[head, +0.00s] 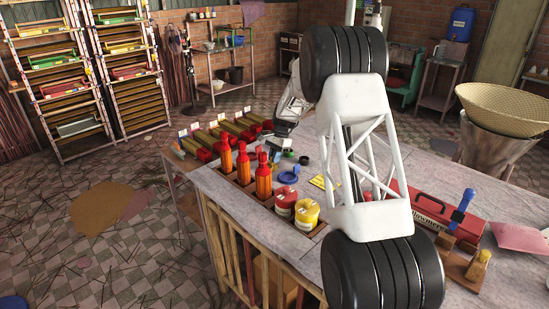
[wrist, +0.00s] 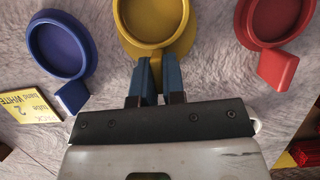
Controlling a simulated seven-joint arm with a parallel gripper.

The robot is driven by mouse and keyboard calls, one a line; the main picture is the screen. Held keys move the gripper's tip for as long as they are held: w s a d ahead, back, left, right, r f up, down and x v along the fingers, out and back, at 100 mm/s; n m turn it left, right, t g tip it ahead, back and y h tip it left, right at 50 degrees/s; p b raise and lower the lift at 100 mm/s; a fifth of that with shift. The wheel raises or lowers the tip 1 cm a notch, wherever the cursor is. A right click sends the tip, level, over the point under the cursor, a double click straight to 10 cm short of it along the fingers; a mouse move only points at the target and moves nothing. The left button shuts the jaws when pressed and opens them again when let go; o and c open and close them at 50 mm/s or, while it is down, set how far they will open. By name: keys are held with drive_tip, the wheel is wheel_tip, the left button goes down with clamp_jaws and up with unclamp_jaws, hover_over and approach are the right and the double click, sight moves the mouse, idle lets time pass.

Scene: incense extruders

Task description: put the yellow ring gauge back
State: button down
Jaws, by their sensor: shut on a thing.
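In the wrist view my gripper (wrist: 160,68) is shut, its two blue-grey fingers close together at the near edge of the yellow ring gauge (wrist: 122,32). The gauge is a round yellow ring with a dished middle, its top cut off by the frame; the fingers cover its near tab. I cannot tell whether it touches the grey surface. A blue ring gauge (wrist: 87,57) lies to its left and a red ring gauge (wrist: 272,68) to its right, both apart from it. The head view shows the blue gauge (head: 288,176); my gripper is not clearly seen there.
A yellow label card (wrist: 25,108) lies left of the blue gauge. In the head view, orange bottles (head: 263,178) and a yellow-lidded jar (head: 307,215) stand along the bench's near edge. A red toolbox (head: 430,213) is at right. Red-ended trays (head: 205,154) line the far left.

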idle(0.3)
drive_tip(key=c, duration=1.2)
unclamp_jaws()
drive_tip(key=shift+f, duration=0.1)
drive_tip(key=v, duration=1.2)
drive_tip(key=shift+r, duration=0.25)
